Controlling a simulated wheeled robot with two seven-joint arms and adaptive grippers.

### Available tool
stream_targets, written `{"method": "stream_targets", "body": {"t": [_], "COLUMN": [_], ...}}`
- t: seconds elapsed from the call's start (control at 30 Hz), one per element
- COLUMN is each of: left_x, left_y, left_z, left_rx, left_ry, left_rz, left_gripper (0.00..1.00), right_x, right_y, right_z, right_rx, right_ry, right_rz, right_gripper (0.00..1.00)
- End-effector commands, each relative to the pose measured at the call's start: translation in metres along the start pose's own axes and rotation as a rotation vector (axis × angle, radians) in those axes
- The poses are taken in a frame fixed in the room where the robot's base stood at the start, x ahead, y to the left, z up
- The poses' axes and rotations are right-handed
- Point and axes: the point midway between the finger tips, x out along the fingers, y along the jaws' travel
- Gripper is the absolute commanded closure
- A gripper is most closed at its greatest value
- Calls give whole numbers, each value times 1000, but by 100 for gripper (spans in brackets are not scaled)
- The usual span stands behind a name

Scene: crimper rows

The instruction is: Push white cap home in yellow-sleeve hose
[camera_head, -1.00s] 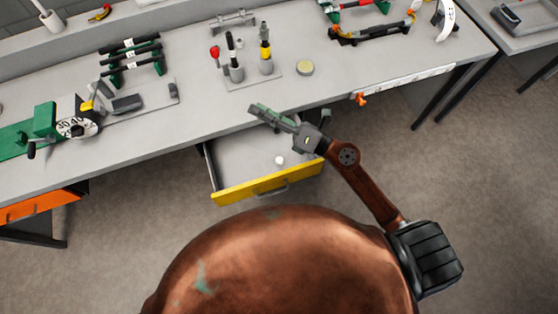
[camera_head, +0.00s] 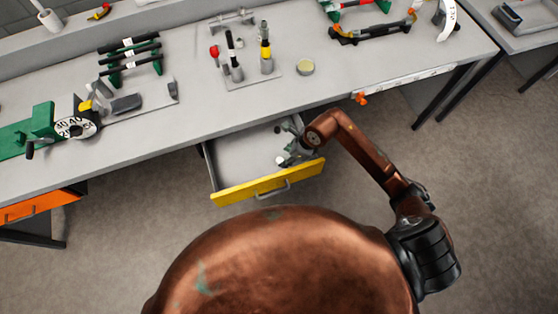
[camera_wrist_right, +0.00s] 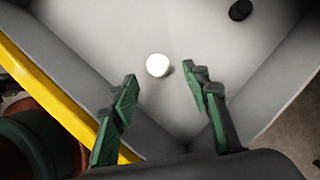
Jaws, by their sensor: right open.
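The white cap (camera_wrist_right: 158,66) lies on the floor of the open drawer, just beyond and between my fingertips in the right wrist view. In the head view the cap (camera_head: 280,160) shows only partly beside my gripper. My right gripper (camera_wrist_right: 160,80) is open and empty, its green-padded fingers apart and pointing down into the drawer; it also shows in the head view (camera_head: 288,152). The yellow-sleeve hose (camera_head: 265,50) stands upright in a grey holder on the bench. My left gripper is not in view.
The drawer has a yellow front (camera_head: 250,188) and grey walls close around my gripper. A black round piece (camera_wrist_right: 240,10) lies farther inside.

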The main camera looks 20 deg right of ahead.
Motion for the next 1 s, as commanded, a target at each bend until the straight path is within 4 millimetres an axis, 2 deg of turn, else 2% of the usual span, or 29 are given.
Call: {"method": "stream_targets", "body": {"t": [0.1, 0.27, 0.57, 1.0], "left_x": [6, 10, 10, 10], "left_y": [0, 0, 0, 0], "left_z": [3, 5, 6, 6], "left_rx": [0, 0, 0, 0], "left_ry": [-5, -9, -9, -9], "left_rz": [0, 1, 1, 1], "left_gripper": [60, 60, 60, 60], "right_x": [21, 40, 44, 44], "right_y": [4, 4, 3, 3], "right_z": [2, 2, 3, 3], "right_rx": [4, 3, 1, 1], "right_ry": [-3, -2, -2, -2], "right_rz": [6, 5, 1, 1], "right_gripper": [57, 57, 57, 87]}}
